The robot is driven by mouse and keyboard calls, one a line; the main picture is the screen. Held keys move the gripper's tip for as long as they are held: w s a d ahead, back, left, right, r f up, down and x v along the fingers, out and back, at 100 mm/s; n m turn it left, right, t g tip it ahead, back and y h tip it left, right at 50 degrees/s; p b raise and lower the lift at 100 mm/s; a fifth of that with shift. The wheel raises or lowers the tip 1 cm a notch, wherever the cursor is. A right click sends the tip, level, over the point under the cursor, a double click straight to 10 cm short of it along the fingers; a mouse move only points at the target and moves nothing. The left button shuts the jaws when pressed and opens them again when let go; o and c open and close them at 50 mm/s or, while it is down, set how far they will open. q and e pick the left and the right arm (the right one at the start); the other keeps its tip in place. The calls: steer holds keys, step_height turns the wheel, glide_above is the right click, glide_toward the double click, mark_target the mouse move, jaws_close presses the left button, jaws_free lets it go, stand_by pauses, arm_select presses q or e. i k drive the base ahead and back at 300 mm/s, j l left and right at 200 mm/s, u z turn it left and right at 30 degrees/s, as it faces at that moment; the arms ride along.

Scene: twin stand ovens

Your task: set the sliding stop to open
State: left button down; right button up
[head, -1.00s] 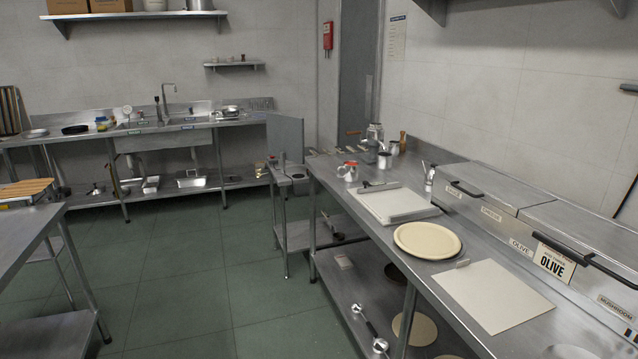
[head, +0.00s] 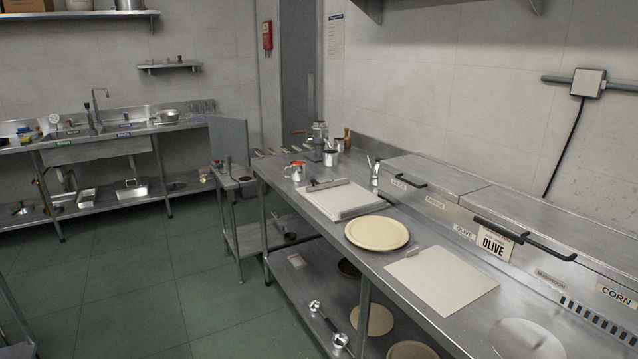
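I cannot make out a sliding stop in the head view. No oven is recognisable in it either. Neither my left gripper nor my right gripper shows in this view, so their state is hidden.
A steel counter (head: 345,225) runs along the right with a beige round plate (head: 376,233), a pale flat board (head: 441,280) and a white board (head: 347,200). Lidded bins with an OLIVE sign (head: 493,243) stand behind. A sink bench (head: 100,150) is far left. Green floor (head: 150,270) is clear.

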mark_target(326, 182)
steer(key=i+j+z, duration=0.1)
steer(key=z, duration=0.5)
steer(key=i+j+z, duration=0.5)
steer(key=j, duration=0.35)
steer(key=i+j, duration=0.15)
steer(key=j, duration=0.15)
steer(key=i+j+z, duration=0.1)
steer(key=i+j, duration=0.25)
steer(key=j, duration=0.25)
